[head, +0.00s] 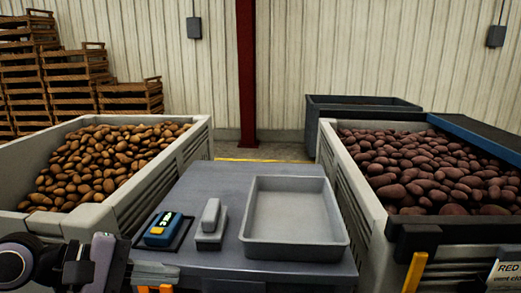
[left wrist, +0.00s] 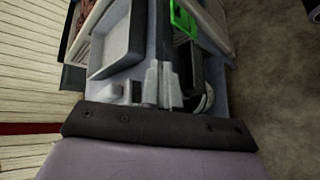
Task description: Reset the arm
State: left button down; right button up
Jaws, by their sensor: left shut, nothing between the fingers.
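My left arm comes in at the bottom left of the head view. Its gripper (head: 158,271) is low at the near edge of the grey table (head: 205,180), in front of the blue device. In the left wrist view the two fingers (left wrist: 158,82) lie side by side, shut and empty. My right gripper is in neither view.
An empty grey tray (head: 293,240), a blue-and-yellow device (head: 162,229) and a small grey block (head: 211,217) sit on the table. Crates of brown potatoes (head: 195,150) and reddish potatoes (head: 340,180) flank it. A dark bin (head: 316,121) stands behind.

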pick_arm(q)
jog(key=s+d+n+t+h, duration=0.1)
jog(key=d+n+t+h, duration=0.4)
jog(key=n, duration=1.1)
jog(key=a+f+n+t+y, duration=0.3)
jog(key=f+n+y, duration=0.3)
jog(key=n, duration=0.8)
jog(key=a+f+n+t+y, duration=0.35)
jog(key=f+n, duration=0.45)
jog(key=n, duration=0.7)
jog(key=s+a+f+n+g+y, duration=0.2)
jog(key=s+f+n+g+y, duration=0.4)
jog(key=s+f+n, duration=0.85)
notch_tip(320, 180, up, 8)
jog(key=w+a+h+p, duration=0.1)
jog(key=w+p, duration=0.1)
jog(key=p, duration=1)
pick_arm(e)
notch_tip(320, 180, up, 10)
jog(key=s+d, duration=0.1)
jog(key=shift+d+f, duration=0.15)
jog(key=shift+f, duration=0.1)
